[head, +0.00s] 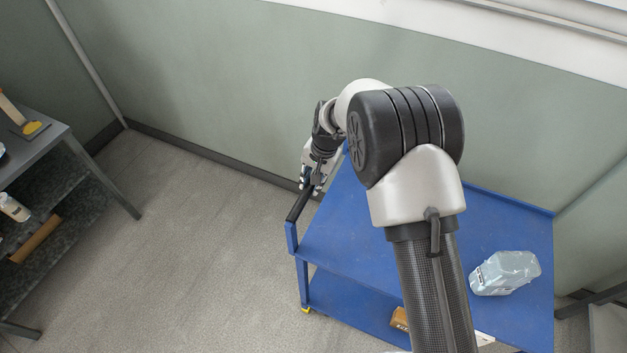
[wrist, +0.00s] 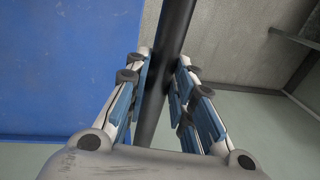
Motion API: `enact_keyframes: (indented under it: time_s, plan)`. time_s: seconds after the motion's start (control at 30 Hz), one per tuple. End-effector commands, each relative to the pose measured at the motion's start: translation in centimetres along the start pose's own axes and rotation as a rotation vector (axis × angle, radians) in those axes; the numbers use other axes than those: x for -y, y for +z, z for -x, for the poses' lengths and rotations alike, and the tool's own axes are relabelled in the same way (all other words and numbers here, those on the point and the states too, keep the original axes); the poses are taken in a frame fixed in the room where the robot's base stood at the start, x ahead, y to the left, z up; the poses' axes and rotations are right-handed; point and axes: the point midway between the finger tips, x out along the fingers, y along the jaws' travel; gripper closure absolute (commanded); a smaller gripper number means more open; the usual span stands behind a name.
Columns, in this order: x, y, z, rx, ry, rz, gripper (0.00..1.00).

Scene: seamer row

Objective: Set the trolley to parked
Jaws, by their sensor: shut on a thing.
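The blue trolley (head: 345,240) stands against the wall, with a top deck and a lower shelf. Its dark push handle (head: 298,205) runs along the left end. My gripper (head: 311,182) is at the far part of this handle. In the wrist view the handle bar (wrist: 172,35) passes between the two fingers of my gripper (wrist: 163,90), which are shut on it. The blue deck (wrist: 70,60) lies to the left of the bar there. My arm hides the middle of the trolley in the head view.
A clear plastic-wrapped pack (head: 505,272) lies on the trolley's top deck. A small brown box (head: 399,318) is on the lower shelf. A grey bench (head: 45,140) with bottles stands at the left. The floor (head: 190,240) between bench and trolley is clear.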

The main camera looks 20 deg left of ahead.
Motion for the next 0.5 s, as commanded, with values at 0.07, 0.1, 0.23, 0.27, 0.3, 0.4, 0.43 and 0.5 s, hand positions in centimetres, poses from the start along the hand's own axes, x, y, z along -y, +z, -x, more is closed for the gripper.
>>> enact_keyframes:
  time_s: [0.07,0.1,0.23,0.27,0.3,0.4,0.43,0.5]
  plan:
    - [-0.02,-0.02,0.03,0.000,0.000,0.000,0.73]
    - [-0.02,-0.02,0.03,0.000,0.000,0.000,0.71]
    - [-0.01,-0.01,0.03,0.000,0.000,0.000,0.62]
    - [-0.02,-0.01,0.02,0.000,0.000,0.000,0.60]
    - [-0.01,-0.01,0.02,0.000,0.000,0.000,0.57]
    - [-0.01,0.00,0.02,0.000,0.000,0.000,0.57]
    - [-0.01,0.00,0.02,0.000,0.000,0.000,0.57]
    - [-0.01,0.00,0.02,0.000,0.000,0.000,0.57]
